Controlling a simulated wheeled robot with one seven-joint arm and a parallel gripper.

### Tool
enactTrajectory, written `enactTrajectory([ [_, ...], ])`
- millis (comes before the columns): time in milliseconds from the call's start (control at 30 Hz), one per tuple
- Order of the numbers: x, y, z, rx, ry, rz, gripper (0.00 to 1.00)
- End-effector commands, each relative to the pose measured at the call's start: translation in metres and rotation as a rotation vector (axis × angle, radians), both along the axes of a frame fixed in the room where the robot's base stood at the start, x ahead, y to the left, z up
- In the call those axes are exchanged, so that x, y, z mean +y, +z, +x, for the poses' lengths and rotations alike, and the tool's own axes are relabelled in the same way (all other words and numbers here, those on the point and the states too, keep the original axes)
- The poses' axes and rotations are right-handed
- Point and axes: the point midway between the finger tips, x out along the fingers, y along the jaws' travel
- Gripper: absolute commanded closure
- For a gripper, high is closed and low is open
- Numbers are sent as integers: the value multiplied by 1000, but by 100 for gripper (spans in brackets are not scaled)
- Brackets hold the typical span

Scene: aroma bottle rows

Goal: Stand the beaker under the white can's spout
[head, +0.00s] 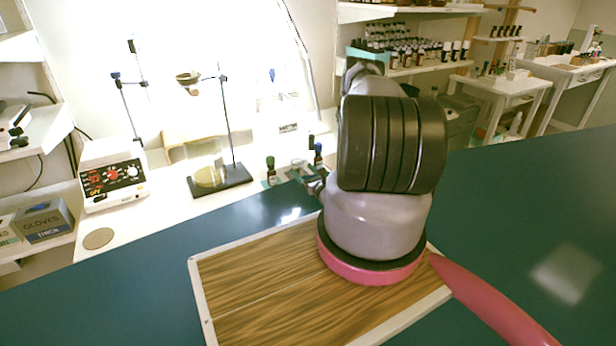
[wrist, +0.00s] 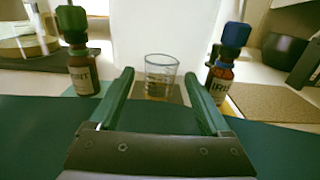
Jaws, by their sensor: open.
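The beaker (wrist: 161,66) is clear glass with graduation marks and some amber at its base. It stands upright in the wrist view. My gripper (wrist: 158,77) is open, its green fingers spread to either side of the beaker in the picture; I cannot tell how far they reach along it. In the head view my gripper (head: 306,174) is at the counter's bottles, and the beaker (head: 298,163) is small and partly hidden there. A large white body (wrist: 165,28) stands behind the beaker; it may be the white can. No spout shows on it.
A green-capped bottle (wrist: 82,62) stands left of the beaker, and a blue-capped bottle (wrist: 222,72) labelled IRIS stands close to the right finger. A clamp stand (head: 236,177) and a hotplate (head: 113,178) are farther left. The teal bench (head: 150,262) has clear room.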

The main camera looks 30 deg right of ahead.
Motion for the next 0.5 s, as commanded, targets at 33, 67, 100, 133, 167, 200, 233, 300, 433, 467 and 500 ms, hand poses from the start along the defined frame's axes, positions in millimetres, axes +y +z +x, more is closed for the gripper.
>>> enactTrajectory([
  [33,-1,-1,-11,2,-4,4,19],
  [67,-1,-1,-16,3,-4,4,19],
  [100,-2,-1,-22,3,-4,3,19],
  [133,-2,-1,-25,2,-3,3,19],
  [167,-2,-1,-29,2,-3,3,19],
  [200,-1,-1,-33,2,-1,2,19],
  [233,-1,0,-35,1,-1,2,19],
  [300,-2,0,-38,0,-2,1,19],
  [433,-1,1,-40,-2,1,0,19],
  [467,-1,3,-39,-4,6,-1,19],
  [500,1,8,-36,-11,19,-3,19],
])
